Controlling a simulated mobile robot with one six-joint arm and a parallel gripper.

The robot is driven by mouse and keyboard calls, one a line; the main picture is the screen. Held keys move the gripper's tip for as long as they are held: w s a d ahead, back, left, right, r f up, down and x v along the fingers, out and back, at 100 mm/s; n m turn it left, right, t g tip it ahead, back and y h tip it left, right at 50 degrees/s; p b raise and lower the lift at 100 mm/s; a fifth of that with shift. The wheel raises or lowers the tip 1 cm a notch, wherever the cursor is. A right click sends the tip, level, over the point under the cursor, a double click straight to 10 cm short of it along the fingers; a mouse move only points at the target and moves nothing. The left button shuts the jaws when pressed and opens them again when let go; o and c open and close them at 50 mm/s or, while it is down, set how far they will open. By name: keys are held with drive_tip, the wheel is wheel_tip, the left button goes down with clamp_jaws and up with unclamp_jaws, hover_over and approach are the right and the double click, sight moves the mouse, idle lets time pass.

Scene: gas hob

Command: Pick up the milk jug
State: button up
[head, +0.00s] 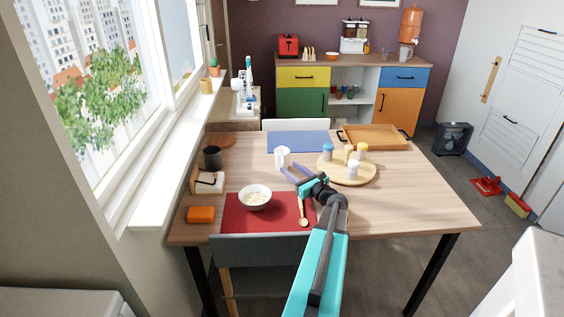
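The white milk jug (282,157) stands upright on the wooden table, left of the round board and near the blue mat. My gripper (288,168) reaches over the table from the front right. Its two purple-blue fingers are spread apart with a gap between them, and they point at the jug. The fingertips are close to the jug's lower front side. I cannot tell whether they touch it. Nothing shows between the fingers along their length.
A round board (347,174) with several small jars lies right of my gripper. A white bowl (255,197) and wooden spoon (303,214) are on the red mat (277,219) in front. A wooden tray (375,138) is behind. The table's right side is clear.

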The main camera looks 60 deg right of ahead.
drive_tip(key=shift+p+x, duration=0.3)
drive_tip(key=shift+x, duration=1.5)
clamp_jaws()
